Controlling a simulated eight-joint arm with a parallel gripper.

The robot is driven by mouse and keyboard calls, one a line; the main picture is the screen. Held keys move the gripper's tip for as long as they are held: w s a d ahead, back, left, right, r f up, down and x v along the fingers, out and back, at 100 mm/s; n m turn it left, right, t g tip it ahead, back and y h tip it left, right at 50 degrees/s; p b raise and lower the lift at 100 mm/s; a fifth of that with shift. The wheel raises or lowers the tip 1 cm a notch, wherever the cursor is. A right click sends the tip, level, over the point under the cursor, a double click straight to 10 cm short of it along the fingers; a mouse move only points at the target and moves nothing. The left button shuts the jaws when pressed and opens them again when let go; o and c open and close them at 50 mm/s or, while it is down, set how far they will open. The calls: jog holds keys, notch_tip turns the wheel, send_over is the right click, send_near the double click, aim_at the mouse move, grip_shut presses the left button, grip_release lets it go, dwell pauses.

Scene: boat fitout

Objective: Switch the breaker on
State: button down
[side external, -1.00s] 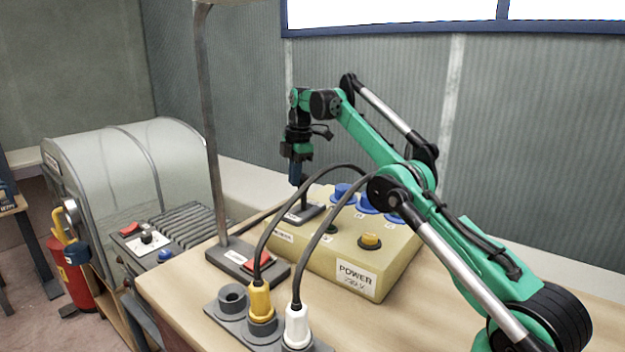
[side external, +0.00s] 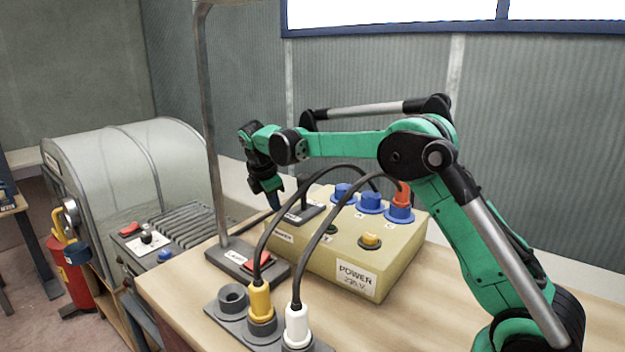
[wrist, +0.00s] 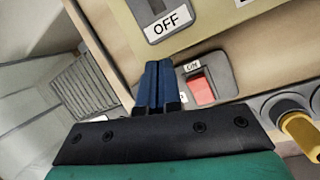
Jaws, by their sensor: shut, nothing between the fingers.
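The beige power box (side external: 330,265) stands on the wooden bench. The breaker's grey plate (side external: 312,212) is on its top, at the far left. The wrist view shows part of this plate (wrist: 186,8) with the word OFF facing the camera; the breaker's lever position cannot be made out. My gripper (side external: 277,207) points down at the left edge of the box, beside the breaker plate. In the wrist view its blue fingers (wrist: 157,64) are together and empty, just short of the OFF label.
A lamp base (side external: 232,256) with a post and a red switch (wrist: 203,90) stands close by. A socket strip (side external: 225,312) holds a yellow plug (side external: 261,302) and a white plug (side external: 297,325). Their black cables arch over the box. Blue sockets (side external: 370,203) and an orange-red plug (side external: 403,194) sit behind.

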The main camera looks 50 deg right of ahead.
jog(key=s+a+r+m+t+y, duration=0.1)
jog(key=s+a+r+m, duration=0.25)
jog(key=a+r, duration=0.45)
jog(key=s+a+f+m+t+y, duration=0.1)
jog(key=s+a+f+m+t, duration=0.1)
jog(key=s+m, duration=0.3)
jog(key=s+a+f+m+t+y, duration=0.2)
jog(key=s+f+m, duration=0.2)
jog(key=s, duration=0.7)
jog(key=shift+s+a+f+m+t, duration=0.2)
jog(key=shift+a+f+m+t, duration=0.1)
jog(key=shift+m, duration=0.45)
jog(key=shift+d, duration=0.1)
